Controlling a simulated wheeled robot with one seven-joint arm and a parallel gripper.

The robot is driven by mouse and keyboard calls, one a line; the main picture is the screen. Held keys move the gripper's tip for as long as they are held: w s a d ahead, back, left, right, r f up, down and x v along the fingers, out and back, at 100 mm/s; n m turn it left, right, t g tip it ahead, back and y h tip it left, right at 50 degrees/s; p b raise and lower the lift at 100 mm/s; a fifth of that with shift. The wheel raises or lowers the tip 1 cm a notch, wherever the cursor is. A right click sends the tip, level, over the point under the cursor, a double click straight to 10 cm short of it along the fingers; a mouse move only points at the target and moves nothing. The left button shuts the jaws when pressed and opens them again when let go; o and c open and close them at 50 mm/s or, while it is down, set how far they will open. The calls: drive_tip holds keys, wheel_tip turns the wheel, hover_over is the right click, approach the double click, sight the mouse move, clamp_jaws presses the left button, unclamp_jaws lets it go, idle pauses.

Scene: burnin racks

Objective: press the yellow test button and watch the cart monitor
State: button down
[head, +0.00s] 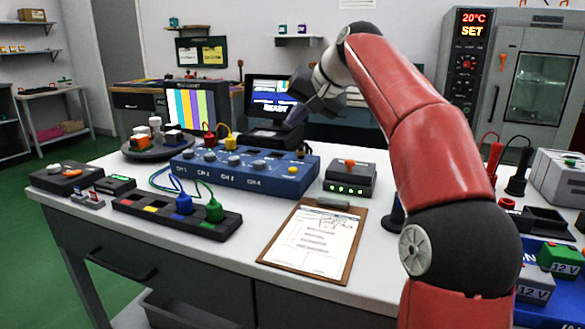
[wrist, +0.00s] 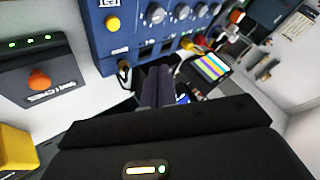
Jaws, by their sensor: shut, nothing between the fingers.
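The yellow button (head: 293,170) is on the right end of the blue channel unit (head: 228,177) on the bench. It also shows at the upper left of the wrist view (wrist: 113,24). My gripper (head: 294,117) is shut and empty, above and behind the unit's right part. In the wrist view its dark fingers (wrist: 155,78) are apart from the button, to its lower right. A monitor (head: 196,106) with vertical colour bars stands behind the unit. A second screen (head: 271,97) to its right shows blue and white text, partly hidden by my gripper. I cannot tell which is the cart monitor.
A dark box (head: 350,177) with an orange button and green lights stands right of the unit. A clipboard (head: 313,238) lies in front. A black strip (head: 178,217) with plugged leads is front left. An oven (head: 515,85) stands at the back right.

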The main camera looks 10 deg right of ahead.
drive_tip(key=b, duration=0.3)
hover_over(293, 170)
drive_tip(key=f, duration=0.7)
drive_tip(key=shift+s+d+f, duration=0.1)
drive_tip(key=shift+d, duration=0.25)
drive_tip(key=shift+f, duration=0.55)
drive_tip(key=shift+f+b, duration=0.1)
drive_tip(key=shift+b, duration=0.2)
idle(0.6)
drive_tip(key=shift+f, duration=0.3)
drive_tip(key=shift+f+b, duration=0.45)
drive_tip(key=shift+b, duration=0.15)
idle(0.4)
idle(0.3)
drive_tip(key=shift+r+p, duration=0.9)
drive_tip(key=shift+r, duration=0.1)
